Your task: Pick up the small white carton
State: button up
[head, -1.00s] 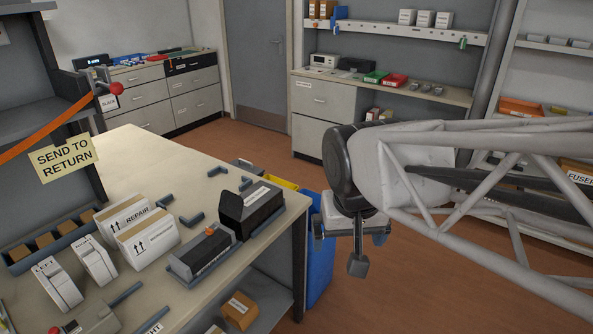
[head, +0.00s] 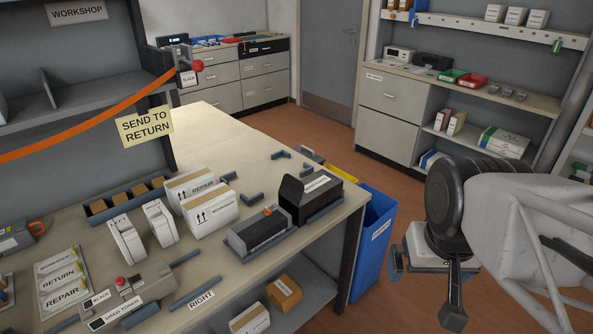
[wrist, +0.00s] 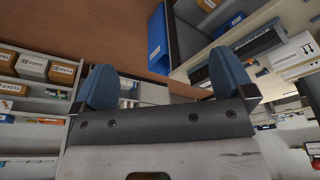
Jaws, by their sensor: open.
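Two white cartons with tan tape stand side by side on the bench: the rear one (head: 191,185) reads REPAIR and the front one (head: 212,216) has up-arrows on its side. A smaller whitish box (head: 250,319) lies on the shelf under the bench, cut by the lower edge. I cannot tell for sure which is the small white carton. My gripper (head: 431,268) hangs over the floor right of the bench, apart from all cartons. In the wrist view its blue fingers (wrist: 166,84) are spread and nothing is between them. A white carton (wrist: 293,54) shows at the right there.
A blue bin (head: 374,240) stands at the bench's right end, between bench and gripper. Black toner units (head: 310,197) sit near the bench's right edge. White toner holders (head: 127,240) stand left of the cartons. An orange strap (head: 95,128) crosses the back left. Floor around my gripper is open.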

aim_at(207, 197)
jog(key=w+a+m+h, duration=0.1)
jog(key=w+a+m, duration=0.1)
jog(key=w+a, duration=1)
jog(key=w+a+m+h, duration=0.1)
jog(key=w+a+m, duration=0.2)
jog(key=w+a, duration=0.9)
jog(key=w+a+f+m, duration=0.1)
jog(key=w+a+f, duration=0.4)
jog(key=a, duration=0.4)
jog(key=w+a+f+m, duration=0.1)
jog(key=w+a+f, duration=0.4)
jog(key=a, duration=0.4)
jog(key=w+a+f+m+h, duration=0.1)
jog(key=w+a+f, duration=0.4)
jog(key=a, duration=0.5)
jog(key=shift+w+f+m+t, duration=0.15)
jog(key=shift+f+m+t, duration=0.15)
jog(key=shift+f+m, duration=0.15)
jog(key=shift+f, duration=0.1)
jog(key=shift+x, duration=1.3)
